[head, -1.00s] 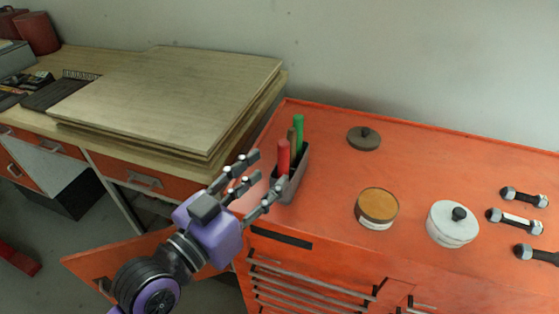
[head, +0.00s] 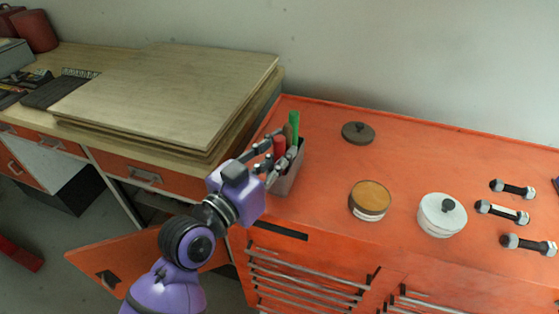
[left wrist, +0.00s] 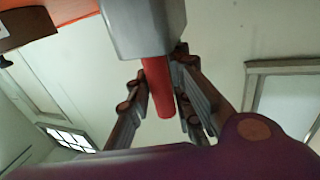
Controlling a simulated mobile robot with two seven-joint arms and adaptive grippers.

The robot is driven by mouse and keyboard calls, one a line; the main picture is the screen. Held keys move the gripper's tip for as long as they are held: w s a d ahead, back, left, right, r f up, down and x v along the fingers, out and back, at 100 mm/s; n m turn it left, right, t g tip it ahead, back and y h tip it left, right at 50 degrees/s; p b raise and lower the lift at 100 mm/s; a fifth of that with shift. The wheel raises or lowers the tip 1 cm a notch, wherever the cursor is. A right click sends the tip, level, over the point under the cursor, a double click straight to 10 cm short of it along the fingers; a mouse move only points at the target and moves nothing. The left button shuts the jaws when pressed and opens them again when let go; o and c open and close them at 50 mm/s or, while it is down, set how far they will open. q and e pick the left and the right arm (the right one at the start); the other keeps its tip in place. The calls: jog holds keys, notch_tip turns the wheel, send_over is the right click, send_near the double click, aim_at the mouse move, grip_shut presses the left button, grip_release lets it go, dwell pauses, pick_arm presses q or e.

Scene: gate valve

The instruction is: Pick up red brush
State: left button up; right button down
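The red brush (head: 279,142) stands upright in a grey holder (head: 287,181) at the left end of the orange cabinet top, beside a green-handled and a brown-handled tool. Only its red handle shows; its lower part is hidden in the holder. My left gripper (head: 286,144) is at the holder with its fingers on either side of the red handle. In the left wrist view the red handle (left wrist: 160,88) runs between the spread fingers, with the holder (left wrist: 146,28) beyond; the fingers look open, and contact is unclear. My right gripper is out of view.
The green handle (head: 294,125) and brown handle (head: 288,133) stand close behind the red one. A dark lid (head: 358,134), a brown-topped tin (head: 370,198), a white canister (head: 440,216) and several bolts stand to the right. A wooden bench (head: 170,95) with stacked boards is at left.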

pick_arm(q)
grip_shut()
jog(key=shift+r, duration=0.15)
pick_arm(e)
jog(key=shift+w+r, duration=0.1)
